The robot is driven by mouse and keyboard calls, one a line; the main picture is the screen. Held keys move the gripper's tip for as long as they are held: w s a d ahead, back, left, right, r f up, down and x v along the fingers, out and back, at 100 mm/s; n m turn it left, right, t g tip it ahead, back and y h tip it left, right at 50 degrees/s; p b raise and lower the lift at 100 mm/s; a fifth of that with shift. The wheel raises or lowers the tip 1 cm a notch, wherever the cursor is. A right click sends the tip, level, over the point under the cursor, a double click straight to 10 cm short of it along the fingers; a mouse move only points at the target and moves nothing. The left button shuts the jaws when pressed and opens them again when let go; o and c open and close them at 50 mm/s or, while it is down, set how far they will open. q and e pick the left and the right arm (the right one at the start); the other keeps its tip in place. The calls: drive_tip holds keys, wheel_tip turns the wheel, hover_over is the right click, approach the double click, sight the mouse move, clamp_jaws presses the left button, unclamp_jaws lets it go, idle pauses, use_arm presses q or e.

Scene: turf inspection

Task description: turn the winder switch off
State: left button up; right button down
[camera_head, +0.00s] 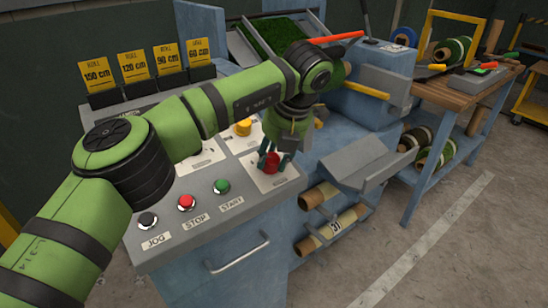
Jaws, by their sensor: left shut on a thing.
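A red switch knob (271,164) sits on a pale plate on the sloped grey control panel (157,257). The plate's lettering is too small to read. My left gripper (270,157) reaches down from above and is shut on the red knob. Its fingers hide part of the knob, so its exact turn position cannot be told. A yellow knob (243,127) stands behind it on another plate, partly behind my left arm. My right gripper is not in view.
JOG (148,221), STOP (186,202) and START (221,187) buttons line the panel's front. Yellow size cards (133,66) stand behind. A grey tray (362,160) juts out at right, above cardboard tubes (335,223). A workbench (450,95) with rolls stands further right. The floor in front is clear.

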use_arm(q)
drive_tip(key=shift+s+f, duration=0.2)
drive_tip(key=shift+f, duration=0.1)
drive_tip(key=o, duration=1.1)
drive_tip(key=shift+o, duration=0.2)
drive_tip(key=shift+a+r, duration=0.1)
drive_tip(key=shift+r, duration=0.05)
drive_tip(key=shift+r, duration=0.15)
drive_tip(key=shift+r, duration=0.35)
drive_tip(key=v, duration=1.1)
